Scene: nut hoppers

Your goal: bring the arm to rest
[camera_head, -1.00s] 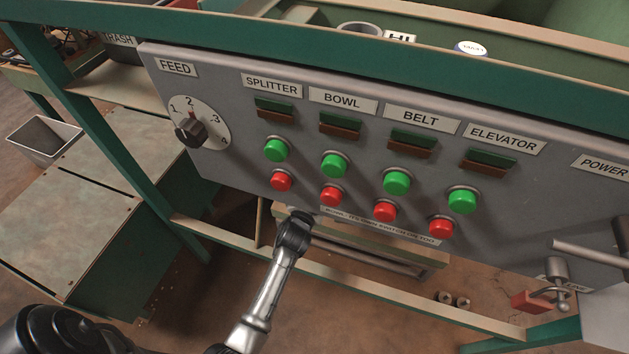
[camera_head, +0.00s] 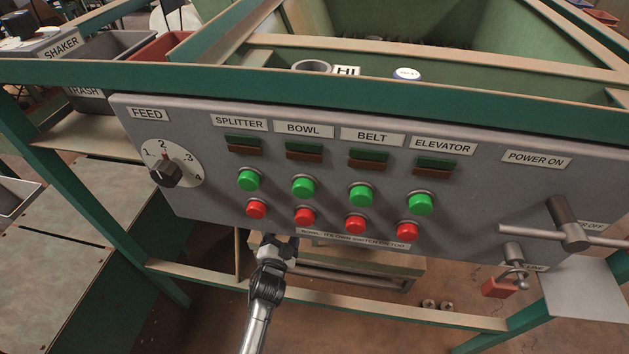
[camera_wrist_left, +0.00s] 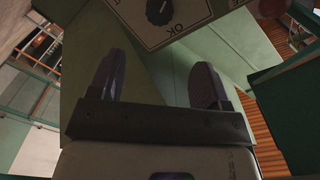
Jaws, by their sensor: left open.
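My left arm rises from the bottom of the head view, its end just below the grey control panel (camera_head: 460,218), under the splitter and bowl buttons. Its fingers cannot be made out there. In the left wrist view my left gripper (camera_wrist_left: 160,85) is open, its two dark fingers apart with nothing between them. Beyond the fingers is a grey plate (camera_wrist_left: 198,15) with a black knob (camera_wrist_left: 159,11) and upside-down lettering. My right gripper is not in view.
The panel carries a feed dial (camera_head: 170,165), green and red buttons and a power lever (camera_head: 568,222). A red padlock (camera_head: 500,288) hangs below it at right. A green frame rail (camera_head: 330,306) crosses beneath. Grey and red bins stand at upper left.

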